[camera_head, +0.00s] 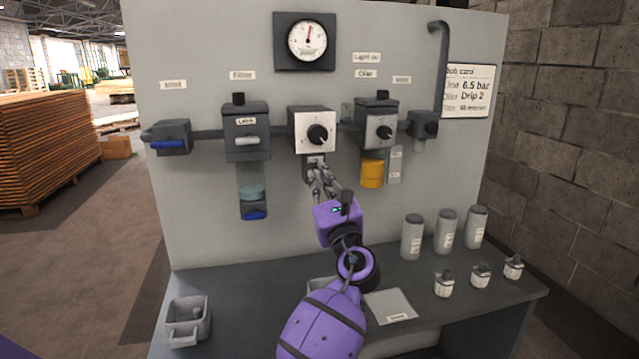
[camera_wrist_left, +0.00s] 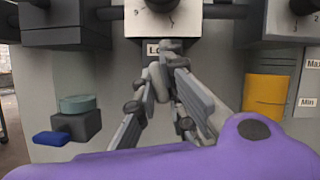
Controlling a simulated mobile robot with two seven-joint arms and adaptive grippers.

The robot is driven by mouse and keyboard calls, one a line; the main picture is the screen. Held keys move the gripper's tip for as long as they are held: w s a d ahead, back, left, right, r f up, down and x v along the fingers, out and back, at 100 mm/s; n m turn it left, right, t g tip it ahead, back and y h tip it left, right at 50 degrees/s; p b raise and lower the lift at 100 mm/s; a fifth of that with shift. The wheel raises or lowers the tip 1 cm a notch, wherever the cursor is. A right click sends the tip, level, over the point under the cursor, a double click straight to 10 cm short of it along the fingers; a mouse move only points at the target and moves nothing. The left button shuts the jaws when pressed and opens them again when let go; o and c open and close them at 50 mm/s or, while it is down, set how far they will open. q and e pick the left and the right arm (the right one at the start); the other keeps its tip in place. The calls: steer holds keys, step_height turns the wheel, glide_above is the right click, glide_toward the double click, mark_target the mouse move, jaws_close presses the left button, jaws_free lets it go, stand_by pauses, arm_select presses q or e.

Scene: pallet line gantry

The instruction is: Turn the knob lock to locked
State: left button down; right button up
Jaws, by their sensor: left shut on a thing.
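The regulator (camera_head: 314,121) is a white-faced box with a black knob (camera_head: 318,135) in the middle of the panel. It shows at the top of the left wrist view, where its knob (camera_wrist_left: 163,4) is cut off. Under it is a label starting "Lo" (camera_wrist_left: 152,50), partly covered by my fingers. My left gripper (camera_head: 319,170) is just below the regulator, pointing up at the panel. In the left wrist view my left gripper (camera_wrist_left: 163,68) is shut on a small grey piece there, the knob lock by its label, mostly hidden between the fingers. Its setting cannot be told. My right gripper is out of view.
A filter unit (camera_head: 245,130) hangs left of the regulator and an oiler (camera_head: 380,120) with an amber bowl (camera_head: 372,173) right of it. A gauge (camera_head: 306,41) is above. Below, the bench (camera_head: 240,300) holds several grey canisters, small bottles and a bin (camera_head: 187,322).

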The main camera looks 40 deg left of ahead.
arm_select(q)
steer(key=n+g, duration=0.1)
steer(key=n, duration=0.1)
steer(key=shift+f+n+y+b, duration=0.1)
steer(key=shift+n+y+b, duration=0.2)
steer(key=shift+n+g, duration=0.6)
steer(key=shift+n, duration=0.1)
steer(key=n+g, duration=0.2)
steer(key=n, duration=0.1)
steer(key=shift+n+y+b, duration=0.3)
steer(key=shift+n+b, duration=0.1)
steer(key=shift+d+n+g, duration=0.1)
steer(key=shift+n+g, duration=0.3)
steer(key=shift+n, duration=0.7)
steer(key=n+g, duration=0.1)
steer(key=n, duration=0.1)
steer(key=n+h, duration=0.1)
steer(key=n, duration=0.2)
steer(key=shift+r+g+p, duration=0.2)
steer(key=shift+g+p, duration=0.1)
steer(key=shift+g, duration=0.1)
steer(key=shift+n+g+h, duration=0.3)
steer(key=shift+n, duration=0.5)
steer(key=shift+n+h+p, duration=0.3)
steer(key=shift+n+p, duration=0.25)
steer(key=shift+n, duration=0.45)
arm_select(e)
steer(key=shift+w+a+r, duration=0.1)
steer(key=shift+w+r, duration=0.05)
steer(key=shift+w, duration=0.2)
